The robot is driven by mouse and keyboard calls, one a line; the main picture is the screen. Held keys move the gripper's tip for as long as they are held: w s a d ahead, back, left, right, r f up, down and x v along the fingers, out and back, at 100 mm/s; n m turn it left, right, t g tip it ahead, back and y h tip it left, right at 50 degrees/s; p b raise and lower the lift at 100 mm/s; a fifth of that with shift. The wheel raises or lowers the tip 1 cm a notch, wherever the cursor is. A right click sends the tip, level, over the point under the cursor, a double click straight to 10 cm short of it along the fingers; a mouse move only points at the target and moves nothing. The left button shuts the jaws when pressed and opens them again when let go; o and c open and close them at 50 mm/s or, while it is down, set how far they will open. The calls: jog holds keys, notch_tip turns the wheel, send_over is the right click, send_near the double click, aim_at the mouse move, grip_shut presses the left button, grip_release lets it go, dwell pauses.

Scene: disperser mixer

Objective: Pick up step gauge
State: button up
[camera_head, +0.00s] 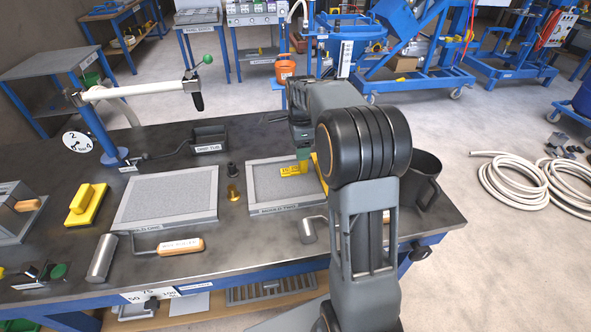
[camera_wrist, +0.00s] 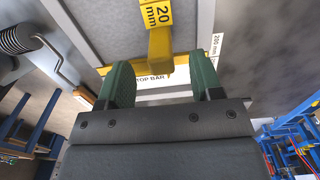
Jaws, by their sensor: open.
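The yellow step gauge (camera_wrist: 160,45), marked 20 mm, lies over the grey surface of a framed tray in the wrist view. In the head view the step gauge (camera_head: 292,169) shows on the right-hand framed tray (camera_head: 257,211), partly hidden by my arm. My gripper (camera_wrist: 161,72) is open. Its two green fingers are apart, with the near yellow end of the gauge showing between them in the picture. I cannot tell whether they touch it. Behind the fingers, a label ending "TOP BAR" is partly covered, beside a yellow edge.
A second framed tray (camera_head: 168,198) lies to the left, with a yellow float (camera_head: 86,204) beyond it. Two small cylinders (camera_head: 233,192) stand between the trays. A wooden-handled roller (camera_head: 180,246) lies in front. A dark bucket (camera_head: 424,170) stands right of my arm.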

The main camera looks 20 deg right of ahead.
aim_at(300, 169)
jog(key=shift+f+b, duration=0.3)
jog(key=shift+f, duration=2.6)
jog(key=shift+c, duration=0.3)
jog(key=c, duration=1)
